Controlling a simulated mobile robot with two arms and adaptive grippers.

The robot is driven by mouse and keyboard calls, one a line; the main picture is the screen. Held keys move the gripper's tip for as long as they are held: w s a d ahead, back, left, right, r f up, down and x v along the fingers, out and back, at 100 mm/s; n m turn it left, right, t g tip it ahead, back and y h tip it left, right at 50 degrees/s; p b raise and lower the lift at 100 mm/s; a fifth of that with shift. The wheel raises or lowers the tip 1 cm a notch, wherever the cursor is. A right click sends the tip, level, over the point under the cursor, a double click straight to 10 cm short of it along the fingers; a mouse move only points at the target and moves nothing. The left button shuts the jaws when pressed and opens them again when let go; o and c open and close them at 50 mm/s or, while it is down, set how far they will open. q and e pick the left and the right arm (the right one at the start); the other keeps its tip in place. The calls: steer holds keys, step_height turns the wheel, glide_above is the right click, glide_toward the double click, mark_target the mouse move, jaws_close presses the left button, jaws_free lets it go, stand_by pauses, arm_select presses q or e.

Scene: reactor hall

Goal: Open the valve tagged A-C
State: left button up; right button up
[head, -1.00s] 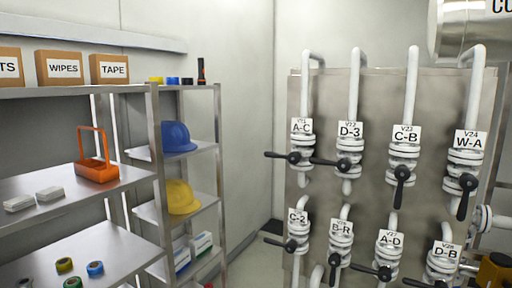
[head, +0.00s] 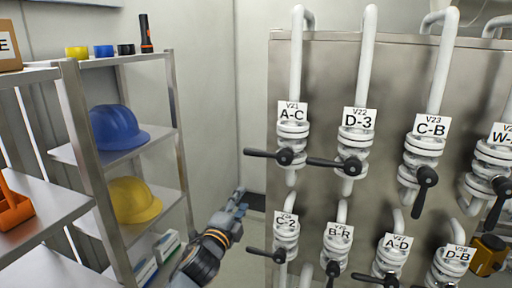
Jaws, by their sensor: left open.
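The valve tagged A-C (head: 292,132) is at the upper left of the valve panel, on a white vertical pipe. Its black lever handle (head: 268,155) lies about level, with its free end pointing left. My left gripper (head: 239,199) is open and empty, below and to the left of that handle and apart from it. It is near the panel's left edge, at about the height of the C-2 tag.
Valve D-3 (head: 352,143) is just right of A-C, and its level handle reaches left towards A-C. Valve C-2 (head: 286,232) is below, also with a level handle. A metal shelf (head: 95,160) with a blue helmet (head: 117,127) and a yellow helmet (head: 133,200) stands left.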

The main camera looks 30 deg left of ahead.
arm_select(q)
steer(key=m+t, duration=0.1)
glide_toward(254, 155)
steer(key=p+x, duration=0.5)
steer(key=x, duration=0.5)
steer(key=shift+w+a+r, duration=0.1)
steer(key=shift+w, duration=0.55)
steer(key=shift+c, duration=0.3)
jaws_close()
